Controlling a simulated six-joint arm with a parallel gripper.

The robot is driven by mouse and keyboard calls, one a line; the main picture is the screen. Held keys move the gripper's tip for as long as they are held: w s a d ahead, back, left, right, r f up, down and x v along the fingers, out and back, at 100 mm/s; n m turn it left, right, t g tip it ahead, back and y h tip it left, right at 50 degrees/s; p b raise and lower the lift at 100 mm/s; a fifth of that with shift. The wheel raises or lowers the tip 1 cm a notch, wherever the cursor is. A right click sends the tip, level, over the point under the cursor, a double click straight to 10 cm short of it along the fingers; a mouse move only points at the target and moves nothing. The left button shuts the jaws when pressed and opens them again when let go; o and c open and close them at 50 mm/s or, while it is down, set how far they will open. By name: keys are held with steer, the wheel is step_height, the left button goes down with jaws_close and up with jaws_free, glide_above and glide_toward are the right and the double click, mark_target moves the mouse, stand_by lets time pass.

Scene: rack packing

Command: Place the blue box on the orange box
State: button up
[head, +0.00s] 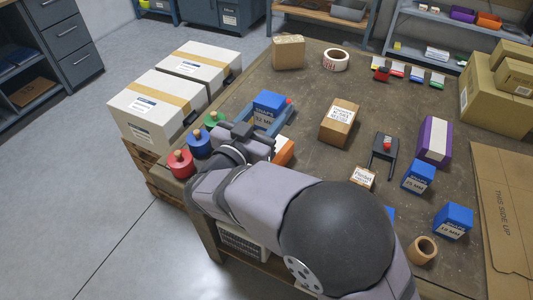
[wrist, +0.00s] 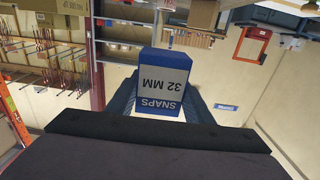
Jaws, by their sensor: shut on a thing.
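A blue box (head: 268,103) with a white "32 MM" label is held between the fingers of my gripper (head: 268,122), near the table's left side in the head view. In the wrist view the blue box (wrist: 169,62) shows between both fingers, its "SNAPS 32 MM" label upside down. My gripper is shut on it. The orange box (head: 284,151) is just below and right of the gripper in the head view, with a pale upper part showing. My arm hides much of it. I cannot tell how high the blue box is held.
Red, blue and green knobbed pieces (head: 181,163) stand along the left edge. A cardboard box (head: 339,123), a black stand (head: 385,148), a purple box (head: 435,140) and other blue boxes (head: 418,177) are to the right. A tape roll (head: 335,60) lies at the back. The table's back middle is fairly clear.

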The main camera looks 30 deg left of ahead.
steer(key=shift+a+f+y, duration=0.3)
steer(key=shift+a+f, duration=0.15)
steer(key=shift+a, duration=0.05)
steer(key=shift+f, duration=4.85)
steer(key=shift+f, duration=0.1)
steer(key=o, duration=1.1)
steer(key=shift+f, duration=0.1)
steer(key=shift+s, duration=0.15)
steer(key=s+b, duration=0.1)
steer(key=s, duration=1)
steer(key=shift+s, duration=0.4)
